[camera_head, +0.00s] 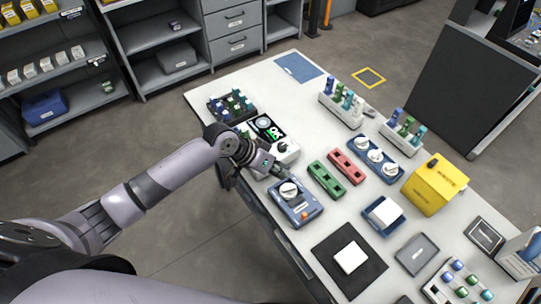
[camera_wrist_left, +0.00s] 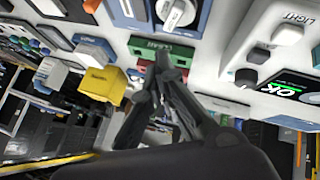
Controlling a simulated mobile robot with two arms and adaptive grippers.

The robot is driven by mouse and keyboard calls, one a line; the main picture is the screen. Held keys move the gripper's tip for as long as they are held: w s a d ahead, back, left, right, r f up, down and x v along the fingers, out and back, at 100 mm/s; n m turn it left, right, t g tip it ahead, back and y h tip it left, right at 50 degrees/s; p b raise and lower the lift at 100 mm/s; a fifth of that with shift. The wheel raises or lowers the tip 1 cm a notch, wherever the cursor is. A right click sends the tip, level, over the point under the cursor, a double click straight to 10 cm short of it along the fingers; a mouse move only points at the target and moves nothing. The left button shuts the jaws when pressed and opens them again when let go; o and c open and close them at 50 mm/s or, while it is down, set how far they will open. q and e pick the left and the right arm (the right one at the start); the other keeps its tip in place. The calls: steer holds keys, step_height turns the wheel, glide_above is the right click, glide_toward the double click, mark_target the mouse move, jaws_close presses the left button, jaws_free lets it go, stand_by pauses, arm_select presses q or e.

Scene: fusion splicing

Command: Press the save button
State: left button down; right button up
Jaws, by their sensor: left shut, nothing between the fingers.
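A white instrument (camera_head: 287,157) with a dark screen (camera_head: 267,127) reading a green OK stands near the left edge of the table. In the left wrist view the white instrument (camera_wrist_left: 238,40) is at the upper right, with small dark buttons (camera_wrist_left: 257,55) and a "LIGHT" label upside down. I cannot read a save label on any button. My left gripper (camera_head: 284,173) is shut and empty, at the instrument's near side, close to a blue device with a white knob (camera_head: 297,210). The shut fingertips (camera_wrist_left: 163,58) also show in the left wrist view. Contact cannot be told. My right gripper is out of view.
A green block (camera_head: 326,180) and a red block (camera_head: 347,166) lie right of the gripper. A dark tray of connectors (camera_head: 228,108) stands behind the instrument. A yellow box (camera_head: 434,186) stands farther right. A black mat (camera_head: 331,262) lies in front.

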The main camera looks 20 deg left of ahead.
arm_select(q)
steer(key=w+a+r+n+t, duration=0.1)
steer(key=w+a+r+n, duration=0.1)
steer(key=w+a+r, duration=0.4)
steer(key=w, duration=0.3)
steer(key=shift+w+a+h, duration=0.2)
steer(key=shift+a+h, duration=0.1)
steer(key=shift+a, duration=0.05)
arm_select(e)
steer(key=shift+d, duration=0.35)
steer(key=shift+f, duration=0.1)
